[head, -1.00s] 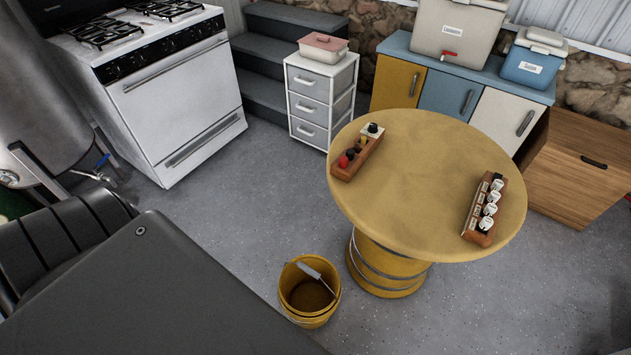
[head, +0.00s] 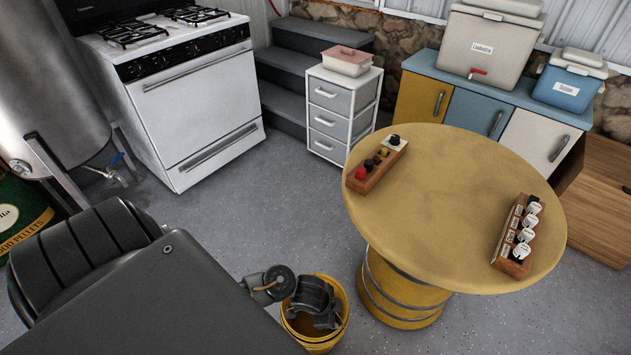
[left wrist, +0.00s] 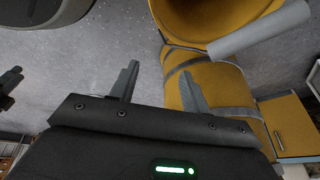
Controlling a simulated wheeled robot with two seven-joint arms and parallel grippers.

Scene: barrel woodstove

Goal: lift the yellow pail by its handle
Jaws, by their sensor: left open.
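The yellow pail (head: 335,338) stands on the floor beside the round table, partly hidden behind my left gripper. My left gripper (head: 322,318) appears over the pail's opening in the head view. In the left wrist view, my left gripper (left wrist: 159,85) has its two fingers apart with nothing between them. The pail (left wrist: 195,18) shows there at the top, beyond the fingertips. The handle's pale grey grip (left wrist: 260,32) crosses the pail's edge at upper right, apart from the fingers. In the head view the handle is hidden. My right gripper is not seen.
The round table (head: 450,200) on its yellow barrel base (head: 400,295) stands close right of the pail. It carries two wooden racks, left (head: 366,182) and right (head: 508,262). The stove (head: 190,110) and white drawer unit (head: 340,125) stand farther back. Floor between is clear.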

